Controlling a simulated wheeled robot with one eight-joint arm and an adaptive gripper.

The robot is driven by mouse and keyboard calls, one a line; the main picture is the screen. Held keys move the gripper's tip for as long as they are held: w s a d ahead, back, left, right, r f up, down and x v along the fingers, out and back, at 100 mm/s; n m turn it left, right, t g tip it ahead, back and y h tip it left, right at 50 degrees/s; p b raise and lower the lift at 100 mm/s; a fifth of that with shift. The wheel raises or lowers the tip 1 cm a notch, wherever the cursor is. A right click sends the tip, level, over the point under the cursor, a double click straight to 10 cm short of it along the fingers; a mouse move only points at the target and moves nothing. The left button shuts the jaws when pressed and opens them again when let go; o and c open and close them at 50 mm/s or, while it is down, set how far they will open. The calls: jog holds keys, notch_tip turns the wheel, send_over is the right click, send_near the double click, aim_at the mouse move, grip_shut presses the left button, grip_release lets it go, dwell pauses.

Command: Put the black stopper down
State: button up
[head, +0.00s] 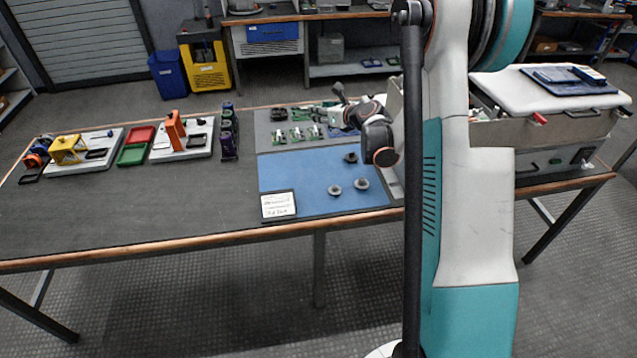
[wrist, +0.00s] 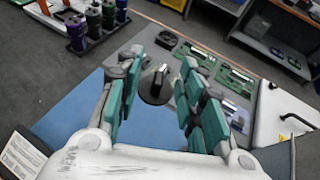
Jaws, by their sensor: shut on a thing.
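My gripper (wrist: 157,78) has teal-padded fingers on either side of the black stopper (wrist: 157,86), which has a wide round base and a raised grip. The gripper is shut on it. The stopper shows over the mat area; its exact height above the surface cannot be told. In the head view, my arm hides much of the gripper. Three dark round pieces show on the blue mat (head: 290,172): one at the back (head: 350,158), one at the front left (head: 335,190) and one at the front right (head: 361,183).
Green circuit boards (head: 298,133) lie on the grey mat behind the blue one. A rack of dark capacitors (head: 228,132) stands left of it. A white label card (head: 278,204) is at the front left corner. The table's left front is clear.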

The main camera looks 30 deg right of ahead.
jog(key=w+d+f, duration=0.1)
jog(key=d+f, duration=0.1)
jog(key=d, duration=0.1)
jog(key=b, duration=0.6)
send_over(328, 166)
notch_tip(328, 166, down, 14)
jog(key=shift+r, duration=0.1)
notch_tip(328, 166, down, 5)
jog(key=shift+b, duration=0.7)
jog(key=shift+r, duration=0.1)
jog(key=o, duration=0.8)
jog(key=shift+c, duration=0.2)
